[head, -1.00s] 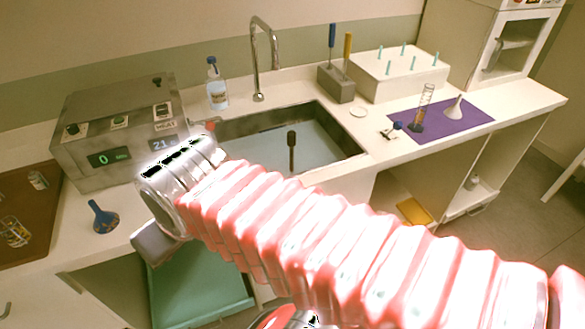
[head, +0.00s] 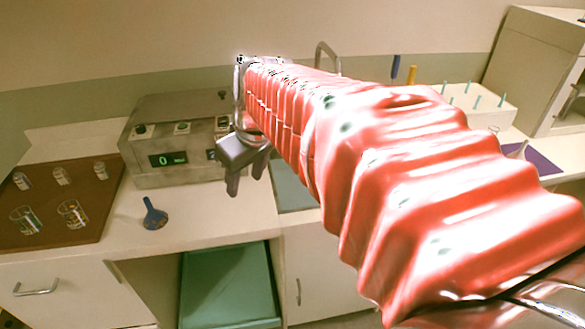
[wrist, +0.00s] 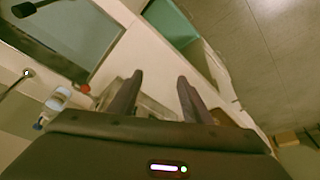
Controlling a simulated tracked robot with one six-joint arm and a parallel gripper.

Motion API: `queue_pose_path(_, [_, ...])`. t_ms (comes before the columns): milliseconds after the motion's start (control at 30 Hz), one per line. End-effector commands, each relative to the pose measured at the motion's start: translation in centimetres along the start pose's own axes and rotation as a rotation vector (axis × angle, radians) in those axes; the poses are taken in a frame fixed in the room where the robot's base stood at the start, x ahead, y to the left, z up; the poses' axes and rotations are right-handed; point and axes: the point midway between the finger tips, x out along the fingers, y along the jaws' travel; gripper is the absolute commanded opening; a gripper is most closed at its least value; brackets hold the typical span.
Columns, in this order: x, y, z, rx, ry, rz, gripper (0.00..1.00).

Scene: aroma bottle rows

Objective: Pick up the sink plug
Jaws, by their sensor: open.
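The sink plug (wrist: 26,9) is dark with a long thin handle, at the top left corner of the wrist view, over the grey-blue sink basin (wrist: 75,30). In the head view my arm hides the plug and most of the sink (head: 292,188). My gripper (head: 246,180) is open and empty, above the counter by the sink's left side, in front of the metal machine. Its two fingers (wrist: 160,76) point up in the wrist view, well apart from the plug.
The tap (wrist: 14,86) and a bottle (wrist: 55,103) are near the sink. A green bin (head: 228,285) is below the counter.

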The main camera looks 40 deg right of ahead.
Motion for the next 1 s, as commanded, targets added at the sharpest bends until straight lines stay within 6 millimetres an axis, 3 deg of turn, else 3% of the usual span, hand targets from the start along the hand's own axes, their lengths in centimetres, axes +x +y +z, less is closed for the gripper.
queue_pose_path(200, [1.5, 7.1, -1.6, -0.021, -0.026, -0.021, 0.45])
queue_pose_path(467, [3.6, 16.4, -1.6, -0.055, -0.033, -0.051, 0.45])
queue_pose_path(667, [5.4, 23.9, 0.1, -0.083, -0.022, -0.074, 0.45])
queue_pose_path(900, [7.7, 32.6, 4.1, -0.116, 0.008, -0.094, 0.45])
queue_pose_path(1000, [8.4, 35.2, 5.8, -0.129, 0.022, -0.098, 0.45])
